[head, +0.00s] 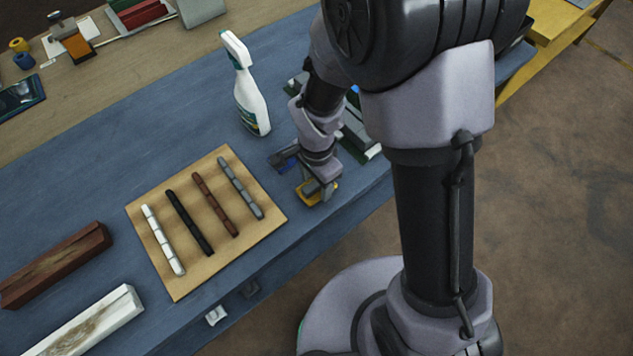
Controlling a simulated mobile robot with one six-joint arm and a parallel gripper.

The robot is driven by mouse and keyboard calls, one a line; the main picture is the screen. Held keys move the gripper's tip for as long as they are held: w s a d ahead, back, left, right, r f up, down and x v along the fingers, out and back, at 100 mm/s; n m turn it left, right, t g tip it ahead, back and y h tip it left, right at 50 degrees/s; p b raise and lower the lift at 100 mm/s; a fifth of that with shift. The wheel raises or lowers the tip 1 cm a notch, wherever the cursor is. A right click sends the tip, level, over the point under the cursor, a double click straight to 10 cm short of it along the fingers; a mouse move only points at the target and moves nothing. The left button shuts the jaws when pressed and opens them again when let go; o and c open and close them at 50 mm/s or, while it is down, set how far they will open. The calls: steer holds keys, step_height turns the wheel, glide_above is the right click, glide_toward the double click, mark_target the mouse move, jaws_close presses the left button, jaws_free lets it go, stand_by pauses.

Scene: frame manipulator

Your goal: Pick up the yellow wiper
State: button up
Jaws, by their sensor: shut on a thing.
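The yellow wiper (306,198) is at the front edge of the blue table (120,125), right of the wooden board. My gripper (316,188) is directly over the wiper, pointing down, and is shut on it. Only part of the wiper's yellow rim shows below the fingers. I cannot tell whether the wiper touches the tabletop or is a little above it.
A board (140,206) with several coloured sticks lies left of my gripper. A white spray bottle (248,95) stands behind. A dark blue object (283,158) lies close beside my gripper. Brown (58,262) and white (85,322) bars lie front left.

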step_height(320, 180, up, 3)
steer(key=shift+f+p, duration=0.1)
steer(key=shift+p, duration=0.5)
steer(key=s+d+b, duration=0.2)
steer(key=s+b, duration=0.5)
steer(key=s+d+r+b, duration=0.1)
steer(key=s+b, duration=0.5)
steer(key=s, duration=0.2)
steer(key=shift+s+d+r+b, duration=0.25)
steer(key=shift+d+r+b, duration=0.05)
steer(key=shift+d+b, duration=0.1)
